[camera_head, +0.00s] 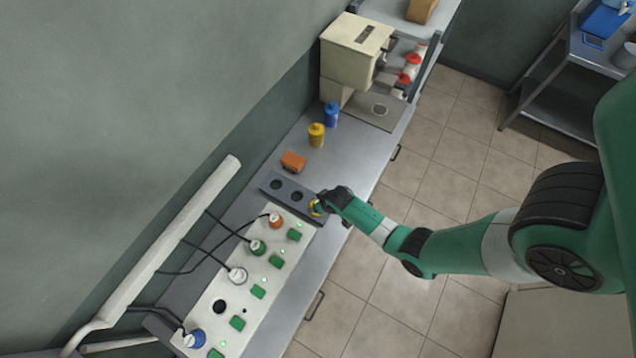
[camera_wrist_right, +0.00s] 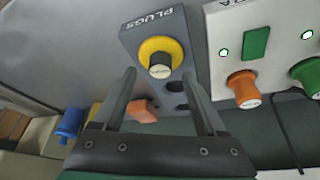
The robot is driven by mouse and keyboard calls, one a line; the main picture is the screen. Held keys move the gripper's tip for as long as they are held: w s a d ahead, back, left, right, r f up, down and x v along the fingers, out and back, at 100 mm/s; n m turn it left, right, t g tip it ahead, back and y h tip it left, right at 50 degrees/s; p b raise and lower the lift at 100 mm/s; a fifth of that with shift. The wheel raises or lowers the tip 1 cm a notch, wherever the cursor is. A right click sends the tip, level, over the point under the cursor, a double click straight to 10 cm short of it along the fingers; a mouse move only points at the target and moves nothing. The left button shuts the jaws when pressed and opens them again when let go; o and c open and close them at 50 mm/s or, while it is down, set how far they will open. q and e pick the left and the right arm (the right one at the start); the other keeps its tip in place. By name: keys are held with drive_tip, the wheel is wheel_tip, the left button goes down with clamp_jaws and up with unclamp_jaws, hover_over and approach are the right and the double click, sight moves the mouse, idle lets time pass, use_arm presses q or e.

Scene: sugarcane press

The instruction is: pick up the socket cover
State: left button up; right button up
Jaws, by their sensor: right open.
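A yellow round piece with a white-tipped black knob, which looks like the socket cover (camera_wrist_right: 160,45), sits on the dark panel marked PLUGS (camera_wrist_right: 196,38). In the head view, a sliver of its yellow (camera_head: 315,207) shows at the near end of the dark panel (camera_head: 283,190), mostly hidden by my gripper. My right gripper (camera_head: 321,204) is over that end. In the right wrist view, the right gripper (camera_wrist_right: 160,77) is open, its fingers on either side of the knob. No grip on it shows. My left gripper is not in view.
A white socket panel (camera_head: 215,285) with several coloured plugs, cables and green switches adjoins the dark panel. An orange block (camera_head: 292,161), a yellow canister (camera_head: 316,135) and a blue canister (camera_head: 331,114) stand beyond. A beige machine (camera_head: 352,50) is at the far end.

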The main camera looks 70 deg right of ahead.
drive_tip(key=shift+x, duration=1.2)
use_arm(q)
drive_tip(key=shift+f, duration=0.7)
use_arm(e)
drive_tip(key=shift+r, duration=0.1)
clamp_jaws()
drive_tip(key=shift+r, duration=0.5)
wheel_tip(320, 180, up, 3)
drive_tip(key=p, duration=0.2)
drive_tip(key=shift+f+p, duration=0.2)
drive_tip(key=shift+p, duration=0.1)
use_arm(q)
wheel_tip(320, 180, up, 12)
drive_tip(key=p, duration=0.8)
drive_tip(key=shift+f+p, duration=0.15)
drive_tip(key=shift+p, duration=0.25)
use_arm(e)
drive_tip(key=s+a+r, duration=0.6)
drive_tip(key=s+r, duration=0.3)
drive_tip(key=s, duration=0.3)
drive_tip(key=shift+s+r, duration=0.2)
drive_tip(key=shift+s, duration=0.1)
